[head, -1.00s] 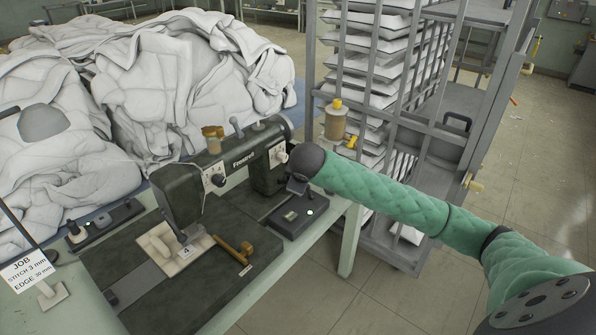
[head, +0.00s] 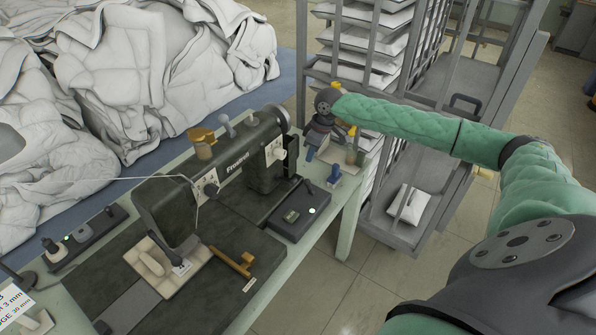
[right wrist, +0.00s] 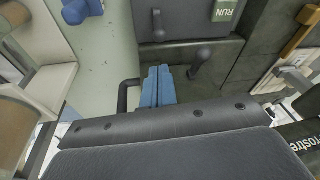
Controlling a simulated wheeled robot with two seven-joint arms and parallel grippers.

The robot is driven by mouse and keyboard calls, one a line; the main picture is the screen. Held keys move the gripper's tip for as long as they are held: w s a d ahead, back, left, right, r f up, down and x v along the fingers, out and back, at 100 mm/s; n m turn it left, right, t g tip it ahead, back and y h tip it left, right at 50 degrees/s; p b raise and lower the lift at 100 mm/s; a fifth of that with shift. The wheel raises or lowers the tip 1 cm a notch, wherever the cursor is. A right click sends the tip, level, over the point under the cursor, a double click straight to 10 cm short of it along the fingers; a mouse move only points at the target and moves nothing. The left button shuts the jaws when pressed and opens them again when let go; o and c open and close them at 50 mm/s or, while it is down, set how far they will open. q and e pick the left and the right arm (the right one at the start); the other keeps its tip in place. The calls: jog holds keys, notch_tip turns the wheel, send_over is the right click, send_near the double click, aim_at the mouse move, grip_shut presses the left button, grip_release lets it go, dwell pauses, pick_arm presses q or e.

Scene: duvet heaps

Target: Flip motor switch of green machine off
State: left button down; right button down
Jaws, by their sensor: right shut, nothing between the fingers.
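The dark green sewing machine (head: 215,180) stands on the pale green table, and its lettered body also shows at the right edge of the right wrist view (right wrist: 305,135). My right gripper (head: 311,152) is above the table, behind the box. In the right wrist view its blue fingers (right wrist: 158,85) are together and empty, left of the lever and apart from it. My left gripper is not in view.
A grey rack (head: 385,130) with stacked white pads stands behind my right arm. White duvet heaps (head: 180,70) lie at the back left. A blue item (head: 333,175) stands on the table near the box. Another control box (head: 85,235) is at the left.

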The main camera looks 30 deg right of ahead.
aim_at(309, 186)
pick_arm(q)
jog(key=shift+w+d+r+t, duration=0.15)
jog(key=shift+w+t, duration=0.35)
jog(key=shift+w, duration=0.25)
pick_arm(e)
jog(key=shift+a+r, duration=0.15)
jog(key=shift+a, duration=0.1)
jog(key=shift+s, duration=0.1)
